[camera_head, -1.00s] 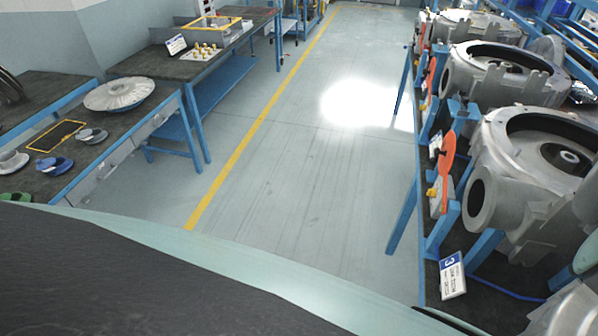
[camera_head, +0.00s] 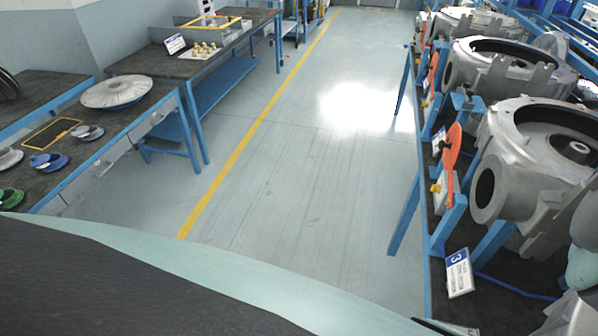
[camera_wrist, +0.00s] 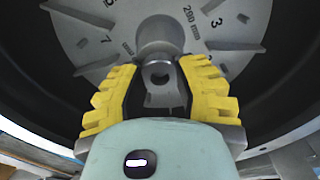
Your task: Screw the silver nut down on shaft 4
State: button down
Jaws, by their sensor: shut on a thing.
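In the wrist view my gripper (camera_wrist: 158,78) has its yellow fingers closed on either side of a small silver piece, which I take for the silver nut (camera_wrist: 158,97). It shows a dark hole and sits in front of the grey central hub (camera_wrist: 158,35) of a finned impeller disc (camera_wrist: 95,20). The hub and nut line up in the picture. The shaft itself is hidden, so I cannot tell how far the nut is on it. The head view does not show my gripper's fingers.
A dark round housing wall (camera_wrist: 285,75) surrounds the disc. In the head view, grey blower housings (camera_head: 520,215) line the right bench, with a sign marked 3 (camera_head: 459,273). Left benches hold a finned disc (camera_head: 116,91) and coloured parts (camera_head: 48,162). The middle floor is clear.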

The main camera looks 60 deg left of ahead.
jog(key=m+b, duration=0.4)
jog(key=m, duration=0.2)
jog(key=shift+w+f, duration=0.15)
jog(key=shift+m+b, duration=1.95)
jog(key=shift+m, duration=1.25)
jog(key=c, duration=1)
grip_release()
